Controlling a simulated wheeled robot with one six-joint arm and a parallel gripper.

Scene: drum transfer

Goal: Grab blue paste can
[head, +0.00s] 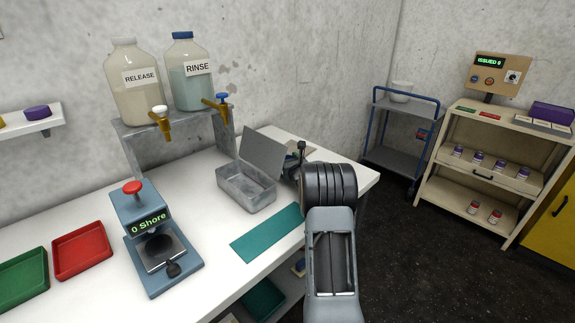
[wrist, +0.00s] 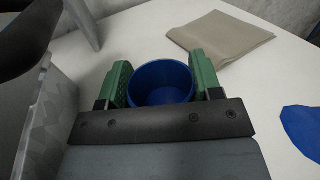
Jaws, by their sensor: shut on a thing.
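The blue paste can (wrist: 161,92) is a round, open-topped blue cup in the wrist view. My gripper (wrist: 160,72) has its two green fingers on either side of the can, shut on it. The can looks upright on or just above the white bench; I cannot tell which. In the head view my own arm hides most of the gripper and the can.
A beige folded sheet (wrist: 220,36) lies behind the can, and a flat blue piece (wrist: 301,130) lies to the right. A teal mat (head: 267,233) lies nearer on the bench.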

